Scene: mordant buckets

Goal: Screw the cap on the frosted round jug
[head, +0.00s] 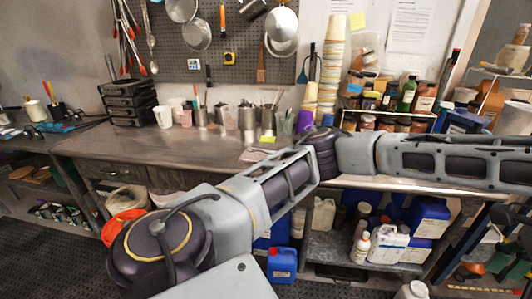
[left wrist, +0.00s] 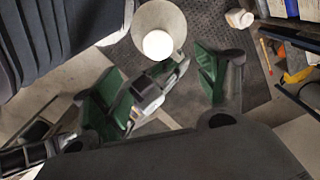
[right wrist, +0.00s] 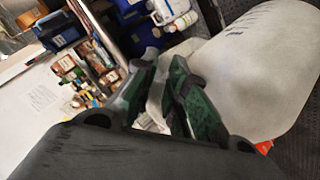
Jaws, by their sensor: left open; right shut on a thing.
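A pale round form with a bright white disc, seemingly the frosted round jug from above, shows at the top of the left wrist view (left wrist: 176,22). I cannot tell whether the disc is its neck or a cap. My left gripper (left wrist: 158,82) is open, with green-padded fingers wide apart below the form. A grey jointed piece lies across the gap; I cannot tell what it is. My right gripper (right wrist: 158,80) has its fingers close together on something small, mostly hidden by them. A large pale curved surface fills the right of that view. Both grippers are hidden in the head view.
My arms cross the middle of the head view. A metal bench (head: 120,140) holds cups and cans along the wall. Blue and white containers fill the shelf below it. A white bottle (head: 412,290) stands on the floor at the lower right. An orange bowl (head: 122,226) shows at left.

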